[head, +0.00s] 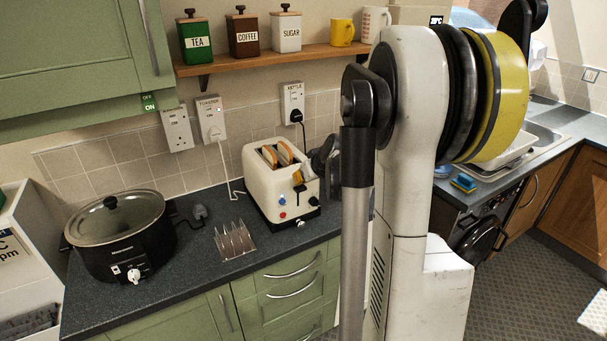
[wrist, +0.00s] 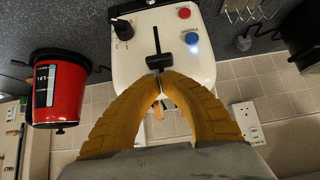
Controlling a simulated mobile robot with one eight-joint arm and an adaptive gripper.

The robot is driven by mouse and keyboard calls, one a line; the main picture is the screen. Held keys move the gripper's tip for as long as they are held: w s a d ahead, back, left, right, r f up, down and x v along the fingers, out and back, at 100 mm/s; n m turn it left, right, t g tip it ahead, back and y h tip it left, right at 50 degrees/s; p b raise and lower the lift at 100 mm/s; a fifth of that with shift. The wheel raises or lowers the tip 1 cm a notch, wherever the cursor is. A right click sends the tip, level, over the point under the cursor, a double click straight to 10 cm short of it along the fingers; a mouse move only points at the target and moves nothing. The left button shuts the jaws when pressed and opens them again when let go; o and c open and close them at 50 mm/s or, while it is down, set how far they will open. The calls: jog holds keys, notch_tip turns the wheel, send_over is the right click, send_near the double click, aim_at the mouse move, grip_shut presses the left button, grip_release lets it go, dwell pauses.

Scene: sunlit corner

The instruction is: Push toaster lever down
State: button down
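The cream toaster (head: 262,200) stands on the dark counter with two slices of bread (head: 277,154) showing in its top slots. Its black lever (wrist: 159,61) sits at the top-of-toaster end of a dark vertical slot in the wrist view, where the toaster (wrist: 138,62) appears upside down. My gripper (wrist: 160,77) has yellow-orange fingers curved inward, with their tips together right at the lever; whether they touch it is unclear. Nothing shows held between them.
A black slow cooker (head: 122,238) and a metal toast rack (head: 234,242) stand left of the toaster. A shelf (head: 262,58) with canisters and mugs hangs above. A red container (wrist: 58,90) is beside the toaster in the wrist view.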

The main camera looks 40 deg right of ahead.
aim_at(302, 188)
jog(key=shift+f, duration=0.4)
notch_tip(302, 188, down, 8)
jog(key=b, duration=0.5)
jog(key=shift+b, duration=0.4)
jog(key=shift+r, duration=0.2)
notch_tip(302, 188, up, 5)
jog(key=p, duration=0.4)
jog(key=shift+r, duration=0.15)
jog(key=p+v, duration=0.1)
jog(key=v, duration=0.8)
jog(key=shift+s+f+p, duration=0.25)
jog(key=shift+s+p, duration=0.05)
jog(key=shift+p, duration=0.1)
